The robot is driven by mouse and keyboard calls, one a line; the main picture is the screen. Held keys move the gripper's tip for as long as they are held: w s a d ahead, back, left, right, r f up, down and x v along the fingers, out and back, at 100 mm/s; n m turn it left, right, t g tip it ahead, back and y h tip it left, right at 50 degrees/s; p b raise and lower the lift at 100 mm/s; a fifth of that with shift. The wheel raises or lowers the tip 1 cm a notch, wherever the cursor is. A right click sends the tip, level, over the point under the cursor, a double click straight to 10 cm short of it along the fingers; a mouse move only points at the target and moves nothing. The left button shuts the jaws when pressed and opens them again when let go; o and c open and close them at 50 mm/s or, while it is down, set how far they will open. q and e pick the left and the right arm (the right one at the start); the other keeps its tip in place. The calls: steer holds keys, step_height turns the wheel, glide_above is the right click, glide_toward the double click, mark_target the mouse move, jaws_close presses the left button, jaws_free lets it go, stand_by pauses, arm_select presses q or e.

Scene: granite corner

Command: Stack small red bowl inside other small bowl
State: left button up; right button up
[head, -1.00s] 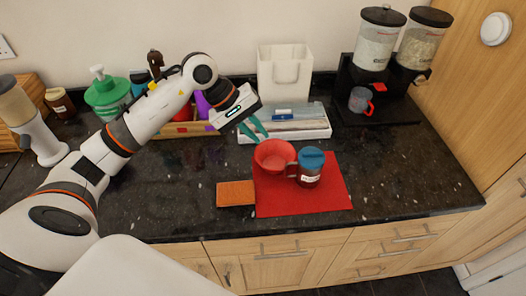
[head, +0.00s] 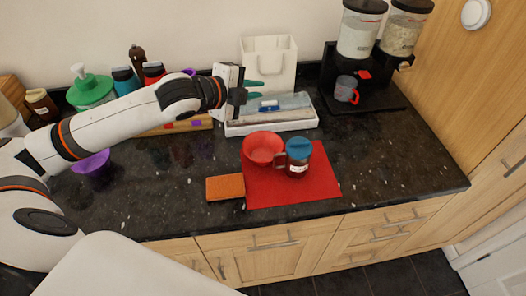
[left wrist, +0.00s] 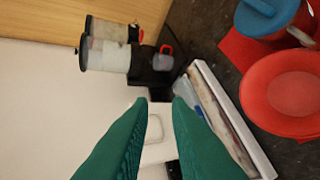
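The small red bowl (head: 262,150) sits upright on the back left part of a red mat; it also shows at the right of the left wrist view (left wrist: 285,92). A small purple bowl (head: 92,166) stands on the counter at the left, partly hidden by my left arm. My left gripper (head: 256,89) has teal fingers, spread apart with nothing between them. It hovers above the white tray, behind the red bowl and clear of it. In the left wrist view the fingers frame the white bag. My right gripper is not in view.
A blue-lidded jar (head: 298,159) with a handle stands close beside the red bowl on the red mat (head: 300,190). An orange sponge (head: 225,188) lies at the left. A white tray (head: 271,127), white bag (head: 284,60) and cereal dispenser (head: 355,75) stand behind. The front left counter is clear.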

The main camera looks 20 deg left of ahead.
mark_target(258, 161)
arm_select(q)
steer(key=s+f+n+g+y, duration=0.1)
steer(key=s+f+n+g, duration=0.3)
steer(key=s+f+g, duration=0.4)
steer(key=shift+t, duration=0.4)
steer(key=f, duration=0.2)
steer(key=d+f, duration=0.1)
steer(key=f, duration=0.1)
steer(key=w+f+p, duration=0.1)
steer(key=f, duration=0.1)
steer(key=shift+w+d+f, duration=0.1)
steer(key=shift+d+f, duration=0.25)
steer(key=shift+f, duration=0.05)
steer(key=p+x, duration=0.1)
steer(key=x, duration=0.4)
steer(key=shift+p, duration=0.35)
steer(key=shift+f, duration=0.2)
jaws_close()
